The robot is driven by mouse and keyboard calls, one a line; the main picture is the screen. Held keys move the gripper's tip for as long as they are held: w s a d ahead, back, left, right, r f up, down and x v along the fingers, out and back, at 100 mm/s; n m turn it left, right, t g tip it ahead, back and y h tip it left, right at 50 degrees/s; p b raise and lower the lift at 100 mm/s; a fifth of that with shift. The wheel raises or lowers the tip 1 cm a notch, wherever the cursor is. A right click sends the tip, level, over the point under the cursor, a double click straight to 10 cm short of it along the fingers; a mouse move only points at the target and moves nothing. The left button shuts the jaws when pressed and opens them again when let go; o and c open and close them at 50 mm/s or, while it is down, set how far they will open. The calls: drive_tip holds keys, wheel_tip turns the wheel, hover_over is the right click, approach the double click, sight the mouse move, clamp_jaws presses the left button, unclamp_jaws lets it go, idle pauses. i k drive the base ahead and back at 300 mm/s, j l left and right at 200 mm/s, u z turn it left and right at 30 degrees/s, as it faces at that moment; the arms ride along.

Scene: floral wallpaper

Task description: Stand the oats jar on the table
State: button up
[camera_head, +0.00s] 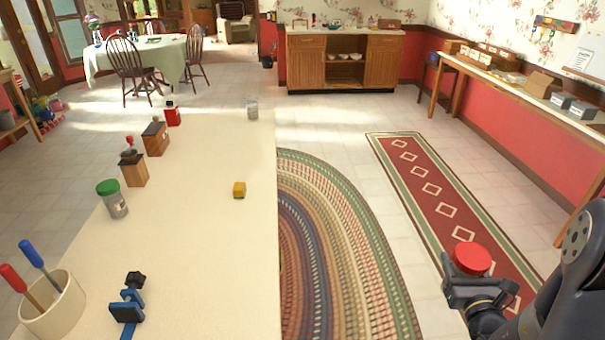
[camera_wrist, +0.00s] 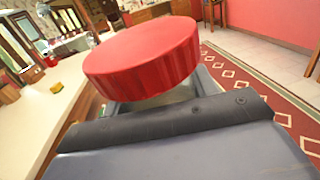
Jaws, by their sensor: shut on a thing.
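My gripper (camera_head: 474,288) is shut on a jar with a red lid (camera_head: 472,258), at the lower right of the head view, out over the floor and well to the right of the table. The ribbed red lid (camera_wrist: 145,57) fills the middle of the wrist view and looks roughly upright, slightly tilted in the picture. The jar's body is mostly hidden by the gripper, and no label or contents can be read. The long cream table (camera_head: 215,265) runs along the left of the head view; its top also shows at the left of the wrist view (camera_wrist: 25,125).
On the table stand a green-lidded jar (camera_head: 116,202), wooden grinders (camera_head: 133,170), a red bottle (camera_head: 172,115), a clear jar (camera_head: 252,109), a yellow block (camera_head: 239,190), a blue clamp (camera_head: 128,305) and a screwdriver pot (camera_head: 60,308). The table's right side has bare room.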

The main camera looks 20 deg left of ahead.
sight(226, 274)
drive_tip(key=i+u, duration=0.15)
drive_tip(key=u, duration=0.25)
drive_tip(key=i+u, duration=0.15)
drive_tip(key=u, duration=0.25)
drive_tip(key=i+l+u, duration=0.1)
drive_tip(key=u, duration=0.3)
drive_tip(key=i+l+u, duration=0.15)
drive_tip(key=u, duration=0.25)
drive_tip(key=i+l+u, duration=0.25)
drive_tip(key=u, duration=0.15)
